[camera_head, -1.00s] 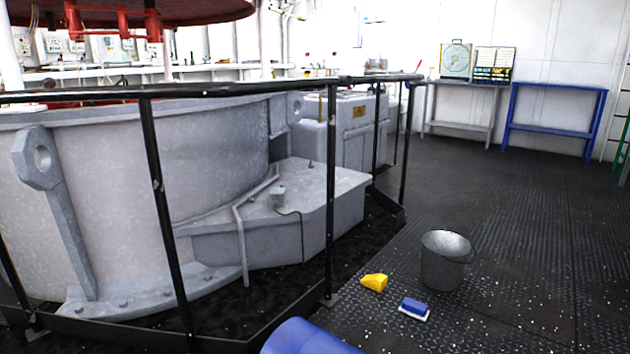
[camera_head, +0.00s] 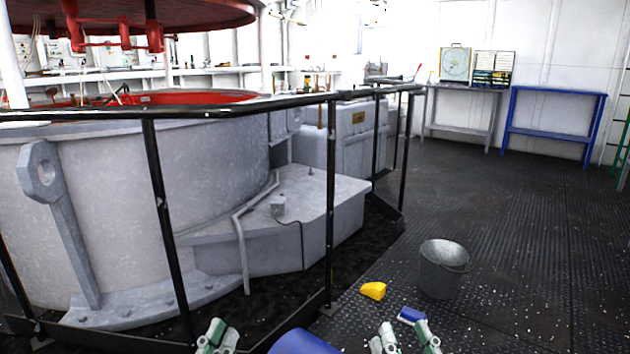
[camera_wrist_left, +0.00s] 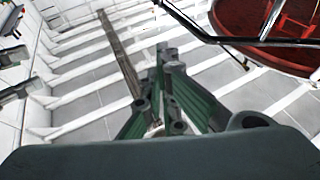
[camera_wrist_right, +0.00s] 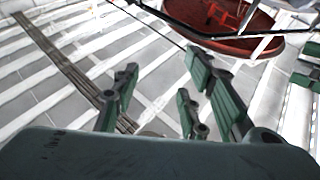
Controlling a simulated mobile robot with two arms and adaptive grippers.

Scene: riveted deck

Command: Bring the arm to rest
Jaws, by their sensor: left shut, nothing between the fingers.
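My left gripper (camera_head: 217,332) stands at the bottom of the head view, left of the middle. Its fingers are together and hold nothing; they also meet in the left wrist view (camera_wrist_left: 162,62). My right gripper (camera_head: 405,334) is at the bottom edge, right of the middle. Its fingers are apart and empty, with a clear gap in the right wrist view (camera_wrist_right: 160,75). Both grippers point upward, and their wrist views look towards a white beamed ceiling. My arms are mostly below the head view's edge.
A black railing (camera_head: 330,200) guards a large grey drum housing (camera_head: 220,160) ahead and left. A metal bucket (camera_head: 443,272), a yellow wedge-shaped object (camera_head: 373,290) and a blue-and-white brush-like object (camera_head: 411,315) are on the deck (camera_head: 520,240). Grey (camera_head: 462,92) and blue tables (camera_head: 556,92) stand behind. The right deck is open.

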